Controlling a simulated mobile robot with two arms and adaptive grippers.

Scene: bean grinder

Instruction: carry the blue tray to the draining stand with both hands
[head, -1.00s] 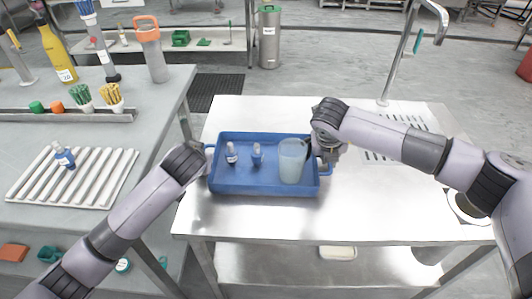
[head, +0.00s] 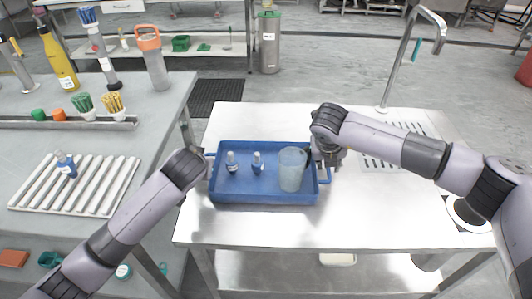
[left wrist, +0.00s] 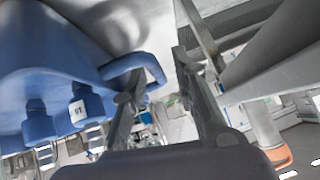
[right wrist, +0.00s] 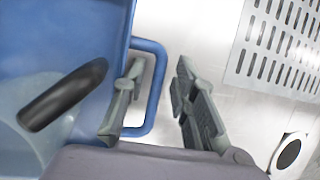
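The blue tray (head: 262,195) rests flat on the left part of the steel stand (head: 255,225), which has perforated drain slots (head: 382,163) on its right. A translucent jug (head: 291,170) and two small blue-and-white bottles (head: 231,163) (head: 257,164) stand upright in the tray. My right gripper (head: 326,160) is at the tray's right handle; in the right wrist view its fingers (right wrist: 155,85) are apart, one on each side of the handle bar (right wrist: 158,105). My left gripper (left wrist: 157,65) is also open, at the left handle (left wrist: 153,66). In the head view its fingers are mostly hidden by my wrist.
A grey counter (head: 150,120) stands at the left, with a ribbed white rack (head: 75,185) holding a bottle. A tall faucet (head: 405,60) rises behind the stand, and a round opening (head: 465,210) is at its right. The stand's front middle is bare.

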